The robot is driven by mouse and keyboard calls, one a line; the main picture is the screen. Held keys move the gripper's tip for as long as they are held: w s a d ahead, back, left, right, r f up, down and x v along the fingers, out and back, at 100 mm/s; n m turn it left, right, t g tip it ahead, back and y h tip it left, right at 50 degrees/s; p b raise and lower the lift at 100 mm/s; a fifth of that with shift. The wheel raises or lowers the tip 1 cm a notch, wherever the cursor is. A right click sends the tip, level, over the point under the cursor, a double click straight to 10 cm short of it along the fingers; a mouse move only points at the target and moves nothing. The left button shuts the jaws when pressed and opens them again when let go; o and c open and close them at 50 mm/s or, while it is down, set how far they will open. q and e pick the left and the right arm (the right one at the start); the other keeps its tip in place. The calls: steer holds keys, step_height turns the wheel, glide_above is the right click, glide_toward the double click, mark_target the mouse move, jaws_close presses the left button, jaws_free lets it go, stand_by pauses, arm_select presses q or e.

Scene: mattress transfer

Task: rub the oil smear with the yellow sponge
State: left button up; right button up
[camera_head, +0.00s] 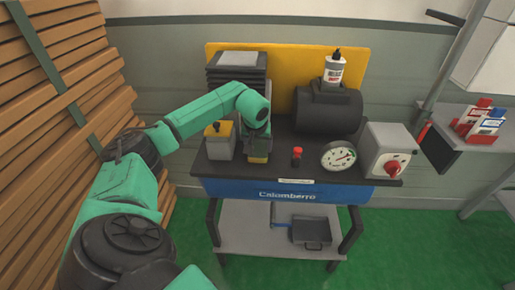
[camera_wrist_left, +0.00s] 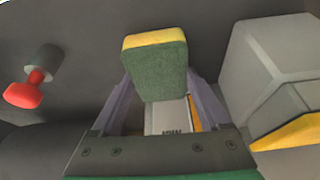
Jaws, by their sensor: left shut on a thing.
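The yellow sponge (camera_head: 257,158) is at the tip of my left gripper (camera_head: 257,148), low over the black top of the bench. In the left wrist view the sponge (camera_wrist_left: 155,65) shows a dark green face and a yellow edge, held between the two fingers. I cannot tell whether the sponge touches the bench top. No oil smear can be made out; the gripper and sponge may hide it. My right gripper is not in view.
A grey box with yellow top (camera_head: 219,141) stands close left of the gripper. A red knob (camera_head: 297,152), a gauge (camera_head: 339,155) and a grey switch box (camera_head: 385,148) stand to the right. A black motor (camera_head: 328,110) carrying a bottle (camera_head: 333,70) is behind.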

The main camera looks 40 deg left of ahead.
arm_select(q)
steer(key=shift+w+a+r+p, duration=0.25)
steer(key=shift+r+p, duration=0.1)
steer(key=shift+r, duration=0.15)
steer(key=shift+s+d+f, duration=0.2)
steer(key=shift+s+d, duration=0.15)
steer(key=shift+s, duration=0.15)
steer(key=shift+s+d, duration=0.5)
steer(key=shift+s, duration=0.15)
steer(key=shift+s+d+f, duration=0.15)
steer(key=shift+s+d, duration=0.6)
steer(key=shift+s, duration=0.25)
steer(key=shift+s+d+f, duration=0.2)
steer(key=shift+s+d, duration=0.6)
steer(key=shift+s, duration=0.15)
steer(key=shift+s+d+f, duration=0.15)
steer(key=shift+s+d, duration=0.6)
steer(key=shift+s, duration=0.25)
steer(key=shift+w+a+r+p, duration=0.1)
steer(key=shift+r+p, duration=1.95)
steer(key=shift+r, duration=1.05)
step_height(320, 180, up, 3)
steer(key=shift+p, duration=1)
